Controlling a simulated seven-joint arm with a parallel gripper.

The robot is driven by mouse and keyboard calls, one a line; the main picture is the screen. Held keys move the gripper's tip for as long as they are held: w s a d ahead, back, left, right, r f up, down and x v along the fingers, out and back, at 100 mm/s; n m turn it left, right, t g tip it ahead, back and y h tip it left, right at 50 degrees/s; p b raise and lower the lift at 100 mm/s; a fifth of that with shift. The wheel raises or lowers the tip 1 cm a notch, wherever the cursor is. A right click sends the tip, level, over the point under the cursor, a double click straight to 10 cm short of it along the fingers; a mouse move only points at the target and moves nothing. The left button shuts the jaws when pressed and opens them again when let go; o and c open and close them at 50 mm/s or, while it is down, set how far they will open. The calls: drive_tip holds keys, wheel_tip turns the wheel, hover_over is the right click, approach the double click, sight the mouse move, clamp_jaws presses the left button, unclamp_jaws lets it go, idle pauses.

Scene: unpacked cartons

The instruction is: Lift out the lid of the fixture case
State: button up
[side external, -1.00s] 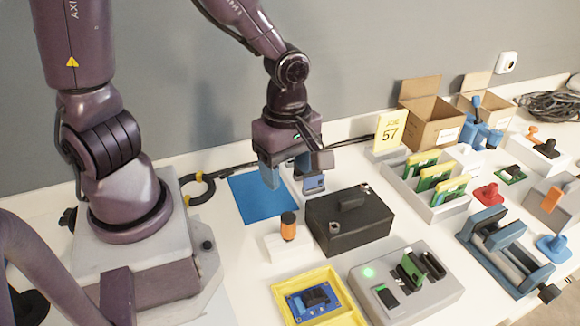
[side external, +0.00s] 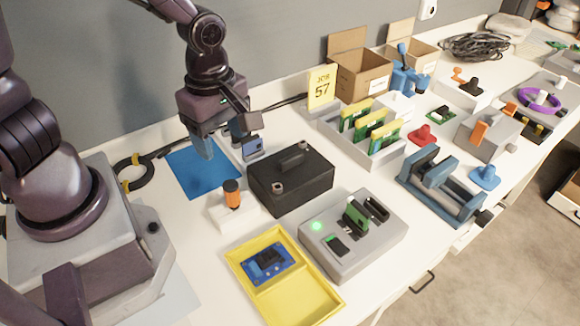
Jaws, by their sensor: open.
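The fixture case, a black box (side external: 291,190), stands closed in the middle of the bench. Its lid (side external: 312,163) is on top, with a dark raised handle (side external: 292,158) and small light metal fittings near its edges. My gripper (side external: 222,150) is open, with blue fingers pointing down. It hangs above the blue mat, left of and behind the case, apart from the handle. Nothing shows between the fingers, though the far finger is partly hidden by the wrist's side attachment.
A yellow tray (side external: 300,300) and grey test unit (side external: 370,240) lie in front. A card rack (side external: 385,158) and yellow job sign (side external: 322,90) stand right and behind. The blue mat (side external: 195,183) is bare.

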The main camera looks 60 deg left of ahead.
drive_tip(key=o, duration=0.4)
